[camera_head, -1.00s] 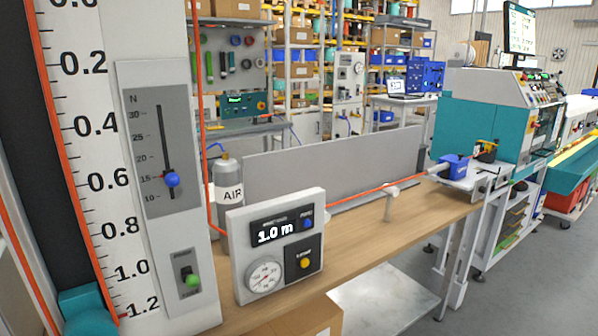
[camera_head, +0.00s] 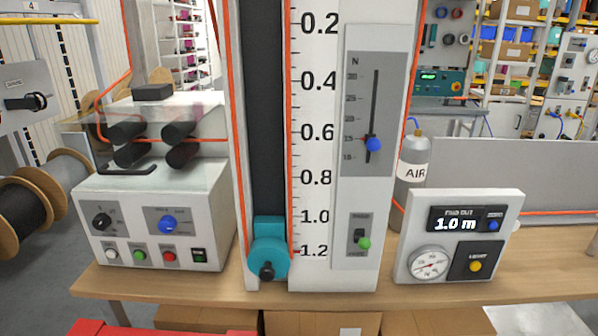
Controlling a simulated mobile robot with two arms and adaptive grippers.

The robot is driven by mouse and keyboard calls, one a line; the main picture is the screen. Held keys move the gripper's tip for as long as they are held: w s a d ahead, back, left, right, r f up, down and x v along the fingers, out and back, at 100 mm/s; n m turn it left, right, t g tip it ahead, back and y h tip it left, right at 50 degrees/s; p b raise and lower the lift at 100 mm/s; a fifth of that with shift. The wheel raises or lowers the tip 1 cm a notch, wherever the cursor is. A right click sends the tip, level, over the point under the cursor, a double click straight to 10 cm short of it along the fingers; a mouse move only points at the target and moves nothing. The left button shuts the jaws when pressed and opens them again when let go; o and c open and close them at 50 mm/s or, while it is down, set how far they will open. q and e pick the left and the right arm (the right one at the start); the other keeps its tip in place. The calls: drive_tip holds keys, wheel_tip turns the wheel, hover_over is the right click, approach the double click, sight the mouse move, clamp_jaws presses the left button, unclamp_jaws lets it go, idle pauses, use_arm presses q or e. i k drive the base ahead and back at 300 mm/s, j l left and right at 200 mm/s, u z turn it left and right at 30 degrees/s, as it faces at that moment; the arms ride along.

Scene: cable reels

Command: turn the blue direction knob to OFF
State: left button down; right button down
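The blue direction knob (camera_head: 167,224) is on the sloped front panel of the white machine (camera_head: 215,245) at the left of the bench. The small labels around it are too blurred to read, so I cannot tell its setting. A black knob (camera_head: 101,220) sits to its left, with a row of small buttons below: white, green, red and a dark green-lit switch. Neither of my grippers shows in the head view.
A tall scale column (camera_head: 315,265) with a blue slider ball (camera_head: 373,145) and green-tipped lever (camera_head: 364,243) stands right of the machine. A gauge box (camera_head: 405,262) reads 1.0 m. Cable reels (camera_head: 25,205) stand at the left. The wooden bench edge (camera_head: 130,283) runs along the front.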

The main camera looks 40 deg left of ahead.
sight(167, 223)
drive_tip(key=u, duration=2.05)
